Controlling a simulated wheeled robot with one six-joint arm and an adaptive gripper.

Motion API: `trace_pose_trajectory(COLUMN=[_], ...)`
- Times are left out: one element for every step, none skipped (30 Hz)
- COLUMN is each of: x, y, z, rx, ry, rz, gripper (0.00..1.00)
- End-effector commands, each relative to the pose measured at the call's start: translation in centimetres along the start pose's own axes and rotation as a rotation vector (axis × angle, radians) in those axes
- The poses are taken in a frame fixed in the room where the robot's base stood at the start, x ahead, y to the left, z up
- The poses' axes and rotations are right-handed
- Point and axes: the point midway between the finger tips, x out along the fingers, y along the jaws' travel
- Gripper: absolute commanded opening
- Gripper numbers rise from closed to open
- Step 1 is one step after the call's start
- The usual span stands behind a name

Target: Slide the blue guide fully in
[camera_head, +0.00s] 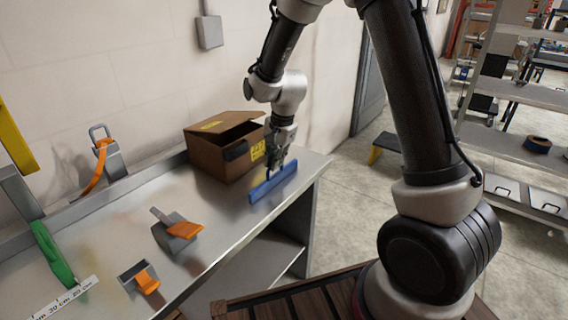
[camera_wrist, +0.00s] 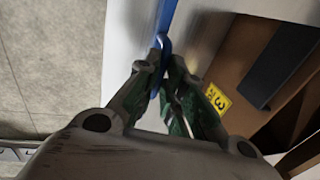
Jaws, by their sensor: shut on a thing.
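The blue guide (camera_head: 273,184) is a long blue bar lying along the right part of the metal bench, near its end. My gripper (camera_head: 272,170) is above the bar at about its middle, with the fingers pointing down. In the wrist view the blue guide (camera_wrist: 165,38) runs up from between the fingertips of my gripper (camera_wrist: 162,62), which are closed together on it. The fingers hide the part of the guide that they hold. I cannot tell whether the guide touches the bench.
An open cardboard box (camera_head: 222,148) stands close behind the guide; its yellow label (camera_wrist: 218,98) shows beside my fingers. Orange-handled dispensers (camera_head: 178,232) and a green-handled tool (camera_head: 53,254) are to the left. The bench's right edge (camera_head: 322,168) is near the guide.

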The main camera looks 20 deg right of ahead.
Motion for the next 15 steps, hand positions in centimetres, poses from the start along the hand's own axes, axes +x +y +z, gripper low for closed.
trace_pose_trajectory(x=[0.3, 0.4, 0.6, 0.7, 0.8, 0.8, 0.9, 0.9, 0.9, 0.9, 0.9, 0.9, 0.9, 0.9, 0.9], y=[-1.4, -2.0, -2.8, -3.3, -3.7, -4.2, -4.5, -4.6, -4.8, -4.8, -4.8, -4.8, -4.8, -4.8, -4.8], z=[0.0, 0.0, 0.0, 0.0, 0.0, 0.0, 0.0, 0.0, 0.0, 0.0, 0.0, 0.0, 0.0, 0.0, 0.0], rx=[-0.003, -0.004, -0.003, -0.002, -0.002, -0.002, -0.002, -0.001, -0.001, 0.000, 0.000, 0.000, 0.000, 0.000, 0.000], ry=[0.000, 0.001, 0.001, 0.001, 0.001, 0.001, 0.001, 0.001, 0.001, 0.001, 0.001, 0.001, 0.001, 0.001, 0.001], rz=[-0.002, -0.002, -0.002, -0.002, -0.001, -0.001, -0.002, -0.002, -0.002, -0.002, -0.002, -0.002, -0.002, -0.002, -0.002], gripper=[0.00, 0.00, 0.00, 0.00, 0.00, 0.00, 0.00, 0.00, 0.00, 0.00, 0.00, 0.00, 0.00, 0.00, 0.00])
